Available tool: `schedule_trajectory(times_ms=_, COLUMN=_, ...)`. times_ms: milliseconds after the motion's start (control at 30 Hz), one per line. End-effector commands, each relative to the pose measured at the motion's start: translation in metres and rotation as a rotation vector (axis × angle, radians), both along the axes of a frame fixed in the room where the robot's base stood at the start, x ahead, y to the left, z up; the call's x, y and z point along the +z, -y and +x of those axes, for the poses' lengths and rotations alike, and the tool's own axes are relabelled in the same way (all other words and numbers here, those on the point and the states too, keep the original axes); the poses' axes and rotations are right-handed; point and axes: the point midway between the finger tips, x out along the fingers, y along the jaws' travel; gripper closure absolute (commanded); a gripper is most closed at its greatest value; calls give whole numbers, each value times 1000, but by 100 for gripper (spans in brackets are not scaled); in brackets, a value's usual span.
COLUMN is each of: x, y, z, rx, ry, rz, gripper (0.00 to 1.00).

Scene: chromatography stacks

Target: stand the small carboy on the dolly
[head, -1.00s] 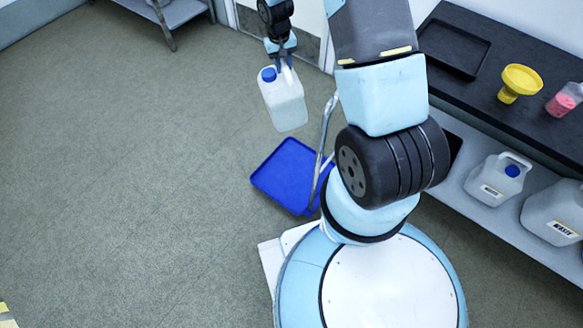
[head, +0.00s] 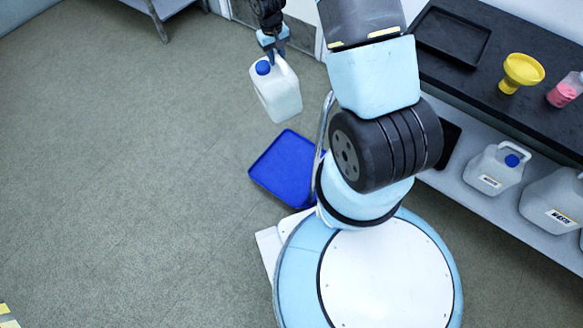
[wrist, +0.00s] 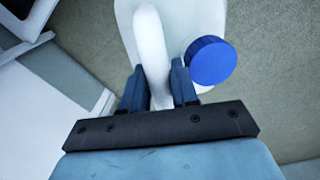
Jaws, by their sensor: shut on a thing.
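The small carboy (head: 277,95) is a translucent white jug with a blue cap, hanging slightly tilted in the air in the head view. My gripper (head: 274,54) is above it, shut on its handle. In the wrist view my gripper (wrist: 160,88) has a finger on each side of the white handle, with the blue cap (wrist: 210,61) to the right. The dolly (head: 283,170) is a flat blue platform with a raised rim and a grey upright handle, low on the floor. The carboy is above and beyond it in the picture; my arm hides the dolly's right part.
A dark bench (head: 490,95) on the right holds a black tray (head: 452,36), a yellow funnel (head: 521,71) and a bottle of pink liquid (head: 565,91). Larger carboys (head: 497,169) stand on the shelf below. The floor on the left is clear.

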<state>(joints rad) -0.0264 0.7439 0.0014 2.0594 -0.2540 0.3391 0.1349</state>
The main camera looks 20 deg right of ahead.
Motion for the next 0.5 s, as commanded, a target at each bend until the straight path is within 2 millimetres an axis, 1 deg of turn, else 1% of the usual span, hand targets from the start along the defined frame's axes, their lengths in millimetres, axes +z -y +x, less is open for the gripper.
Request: schedule_trajectory(times_ms=500, x=-81, y=-6, z=-9, rx=526, ry=-10, rz=21, gripper=100)
